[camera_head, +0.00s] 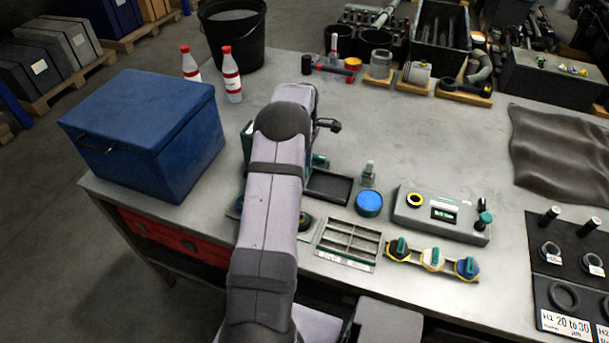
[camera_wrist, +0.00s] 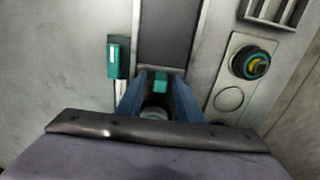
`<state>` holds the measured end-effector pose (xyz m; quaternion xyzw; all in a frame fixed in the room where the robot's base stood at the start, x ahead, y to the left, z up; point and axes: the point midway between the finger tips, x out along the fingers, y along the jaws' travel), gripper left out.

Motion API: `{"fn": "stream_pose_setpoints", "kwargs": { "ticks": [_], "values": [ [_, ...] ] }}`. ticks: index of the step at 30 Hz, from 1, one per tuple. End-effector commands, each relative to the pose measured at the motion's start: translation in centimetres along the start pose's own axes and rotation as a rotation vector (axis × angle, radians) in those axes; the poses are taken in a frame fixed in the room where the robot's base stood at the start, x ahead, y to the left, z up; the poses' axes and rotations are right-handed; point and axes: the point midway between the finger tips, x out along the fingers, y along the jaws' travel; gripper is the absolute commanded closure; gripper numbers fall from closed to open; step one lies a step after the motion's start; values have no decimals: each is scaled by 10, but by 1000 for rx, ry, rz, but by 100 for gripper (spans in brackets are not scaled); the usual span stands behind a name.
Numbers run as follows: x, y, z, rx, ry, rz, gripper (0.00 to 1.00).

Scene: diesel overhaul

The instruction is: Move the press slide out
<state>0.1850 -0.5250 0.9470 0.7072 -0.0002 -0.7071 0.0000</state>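The press shows only in part beside my arm in the head view. A dark, flat tray-like piece (camera_head: 328,187), which looks like the press slide, lies to the right of my arm. In the wrist view the dark slide (camera_wrist: 168,38) runs up between pale side edges. A small teal block (camera_wrist: 160,83), seemingly its handle, is at its near end. My gripper (camera_wrist: 162,78) has its two blue fingers on either side of this block. I cannot tell whether they touch it. My arm hides the gripper and the block in the head view.
A teal piece (camera_wrist: 118,58) stands left of the fingers. A plate with a yellow-and-teal knob (camera_wrist: 250,62) is to the right. A gridded tray (camera_head: 348,243), a blue-topped jar (camera_head: 369,204) and a grey gauge box (camera_head: 440,215) stand nearby. A blue chest (camera_head: 150,130) is at left.

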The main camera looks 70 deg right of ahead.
Motion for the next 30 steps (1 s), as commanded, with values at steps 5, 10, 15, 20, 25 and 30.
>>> {"fn": "stream_pose_setpoints", "kwargs": {
  "ticks": [5,10,15,20,25,30],
  "values": [
    [0,0,0,0,0,0,79],
    [0,0,0,0,0,0,100],
    [0,0,2,0,0,0,100],
    [0,0,8,2,0,-1,100],
    [0,0,19,2,-1,-1,100],
    [0,0,30,2,-1,0,100]
  ]
}}
